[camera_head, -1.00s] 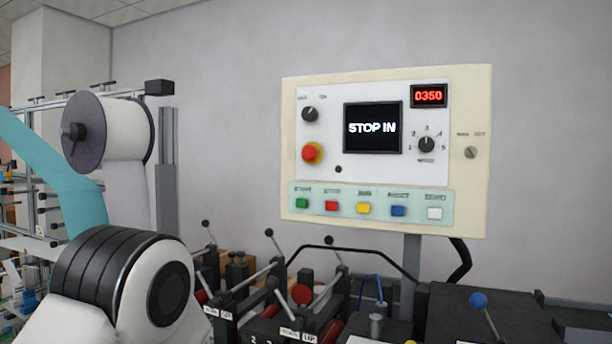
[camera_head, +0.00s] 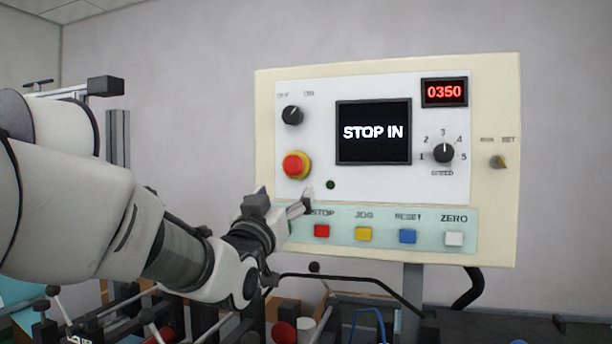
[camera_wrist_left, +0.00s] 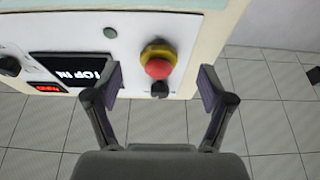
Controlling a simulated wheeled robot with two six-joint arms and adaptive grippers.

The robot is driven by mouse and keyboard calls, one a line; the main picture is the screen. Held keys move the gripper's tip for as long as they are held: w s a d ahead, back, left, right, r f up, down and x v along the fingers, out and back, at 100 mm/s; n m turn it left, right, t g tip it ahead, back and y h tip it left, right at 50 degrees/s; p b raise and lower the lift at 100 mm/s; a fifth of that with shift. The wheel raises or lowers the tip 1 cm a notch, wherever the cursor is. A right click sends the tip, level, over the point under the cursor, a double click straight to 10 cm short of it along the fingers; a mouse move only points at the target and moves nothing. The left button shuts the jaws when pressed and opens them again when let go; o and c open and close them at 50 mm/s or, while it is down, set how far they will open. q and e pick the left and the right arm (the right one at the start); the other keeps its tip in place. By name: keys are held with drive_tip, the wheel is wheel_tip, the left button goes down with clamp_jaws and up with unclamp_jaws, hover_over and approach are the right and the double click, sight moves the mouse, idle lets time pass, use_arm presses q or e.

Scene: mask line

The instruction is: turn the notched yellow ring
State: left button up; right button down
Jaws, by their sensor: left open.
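The yellow ring (camera_head: 306,162) encircles the base of the red mushroom button (camera_head: 292,165) at the left of the control panel. In the left wrist view the yellow ring (camera_wrist_left: 157,49) shows behind the red cap (camera_wrist_left: 158,69), which covers part of it; I cannot make out its notches. My left gripper (camera_head: 282,199) is open and empty, just below the button in the head view. In the left wrist view the button lies between and beyond the two spread fingers of the gripper (camera_wrist_left: 161,86), apart from both. My right gripper is not in view.
The panel (camera_head: 492,225) also carries a dark screen (camera_head: 373,132) reading STOP IN, a red display (camera_head: 444,92) reading 0350, knobs and a row of coloured push buttons. Levers and a black bent rod (camera_head: 350,279) stand below.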

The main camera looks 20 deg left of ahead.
sight(291, 169)
use_arm(q)
drive_tip(key=r+p, duration=0.1)
drive_tip(key=r, duration=0.1)
drive_tip(key=w+r+p, duration=0.1)
drive_tip(key=r+p, duration=0.1)
drive_tip(key=shift+d+r, duration=0.15)
drive_tip(key=shift+r, duration=0.2)
drive_tip(key=w, duration=0.1)
drive_tip(key=w+p, duration=0.1)
drive_tip(key=w, duration=0.2)
drive_tip(key=shift+w+f, duration=0.3)
drive_tip(key=shift+w, duration=0.1)
drive_tip(key=shift+s+r, duration=0.1)
drive_tip(key=shift+s, duration=0.15)
drive_tip(key=shift+s+r, duration=0.15)
drive_tip(key=shift+s, duration=0.2)
drive_tip(key=c, duration=0.3)
drive_tip(key=shift+s, duration=0.1)
drive_tip(key=c, duration=0.9)
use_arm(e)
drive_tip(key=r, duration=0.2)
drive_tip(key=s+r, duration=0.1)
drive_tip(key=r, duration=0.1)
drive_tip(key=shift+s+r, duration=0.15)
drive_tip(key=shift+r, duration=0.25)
